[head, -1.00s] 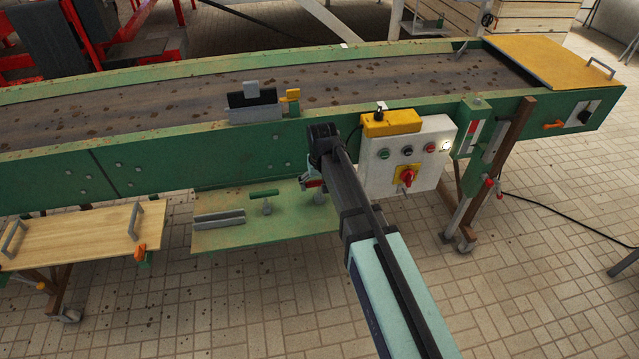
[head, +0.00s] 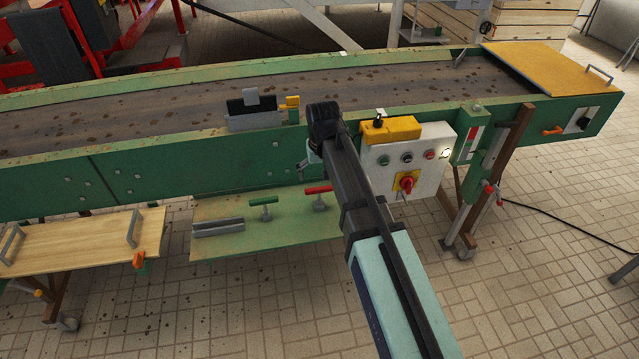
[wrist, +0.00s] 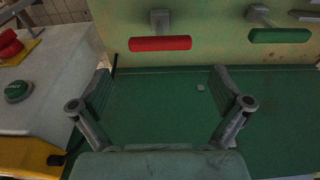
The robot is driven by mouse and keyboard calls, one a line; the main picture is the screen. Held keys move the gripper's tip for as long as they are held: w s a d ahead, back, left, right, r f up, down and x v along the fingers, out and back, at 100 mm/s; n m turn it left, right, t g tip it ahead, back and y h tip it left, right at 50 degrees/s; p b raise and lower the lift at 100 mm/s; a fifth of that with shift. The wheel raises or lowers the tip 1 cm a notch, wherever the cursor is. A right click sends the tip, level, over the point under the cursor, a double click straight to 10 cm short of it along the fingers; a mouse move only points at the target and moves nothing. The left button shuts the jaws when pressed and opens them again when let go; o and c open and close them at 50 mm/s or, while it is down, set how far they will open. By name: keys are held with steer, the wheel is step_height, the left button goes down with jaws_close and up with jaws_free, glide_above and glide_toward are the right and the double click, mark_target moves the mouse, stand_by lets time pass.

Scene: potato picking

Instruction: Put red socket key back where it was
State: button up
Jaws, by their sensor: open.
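The red socket key (head: 319,190) stands upright on the green shelf (head: 225,238) below the conveyor, its red bar handle on top of a grey shaft. The green socket key (head: 264,201) stands to its left on the same shelf. In the wrist view the red key (wrist: 160,43) is at the top centre and the green key (wrist: 280,35) at the top right. My gripper (wrist: 158,100) is open and empty, its fingers apart and clear of both keys. In the head view my gripper is mostly hidden behind my arm, above the red key.
A grey channel-shaped holder (head: 218,227) lies at the shelf's left. The white control box (head: 410,160) with buttons and a red switch is right of my arm. The conveyor's green side wall (head: 200,165) rises behind the shelf.

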steer(key=r, duration=0.3)
steer(key=shift+s+r, duration=0.15)
steer(key=shift+s, duration=0.1)
stand_by(1.0)
